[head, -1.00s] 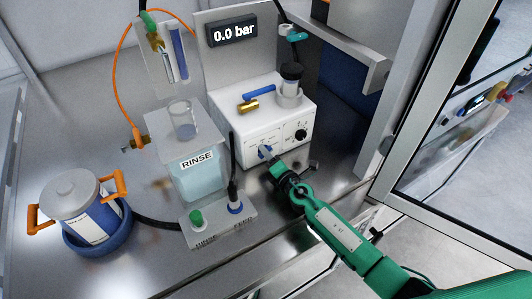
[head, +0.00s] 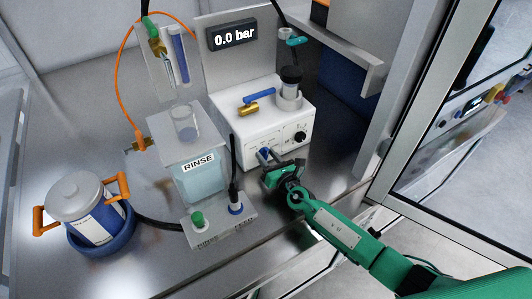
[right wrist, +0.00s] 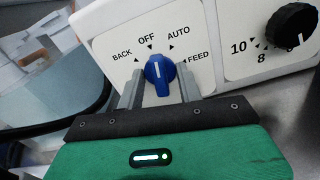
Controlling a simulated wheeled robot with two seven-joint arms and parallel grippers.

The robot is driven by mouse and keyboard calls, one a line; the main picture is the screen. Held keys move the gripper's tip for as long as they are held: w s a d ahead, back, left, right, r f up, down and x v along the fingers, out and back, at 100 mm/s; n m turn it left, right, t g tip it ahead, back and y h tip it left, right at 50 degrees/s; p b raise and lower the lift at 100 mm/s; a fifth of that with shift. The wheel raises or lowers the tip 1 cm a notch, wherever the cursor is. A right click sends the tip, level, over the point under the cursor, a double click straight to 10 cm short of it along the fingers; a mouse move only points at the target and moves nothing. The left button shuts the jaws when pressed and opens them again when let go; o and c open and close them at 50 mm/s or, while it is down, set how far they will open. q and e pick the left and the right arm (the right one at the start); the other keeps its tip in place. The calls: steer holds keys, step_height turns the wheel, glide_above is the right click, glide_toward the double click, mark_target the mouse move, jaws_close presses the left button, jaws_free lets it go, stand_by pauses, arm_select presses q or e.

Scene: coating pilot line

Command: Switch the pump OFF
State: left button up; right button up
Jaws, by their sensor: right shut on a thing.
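The white pump box (head: 262,128) stands on the bench with a blue selector knob (head: 264,154) low on its front. In the right wrist view the blue knob (right wrist: 159,74) sits amid the marks BACK, OFF, AUTO and FEED. Its white line points almost straight up, closest to the OFF mark. My right gripper (right wrist: 160,90) is shut on the knob, one grey finger on each side. In the head view my right gripper (head: 268,164) reaches the front of the box from the lower right. The pressure display (head: 233,35) reads 0.0 bar. My left gripper is not in view.
A black dial (right wrist: 291,25) sits right of the knob. The RINSE tank (head: 200,181) and a small button box (head: 218,219) stand left of the pump. A pot with orange handles (head: 90,207) is far left. A framed glass door (head: 425,150) is to the right.

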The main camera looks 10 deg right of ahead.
steer(key=shift+n, duration=0.8)
steer(key=o, duration=1.2)
steer(key=shift+s, duration=0.1)
steer(key=shift+p+v, duration=0.45)
steer(key=shift+v, duration=2.5)
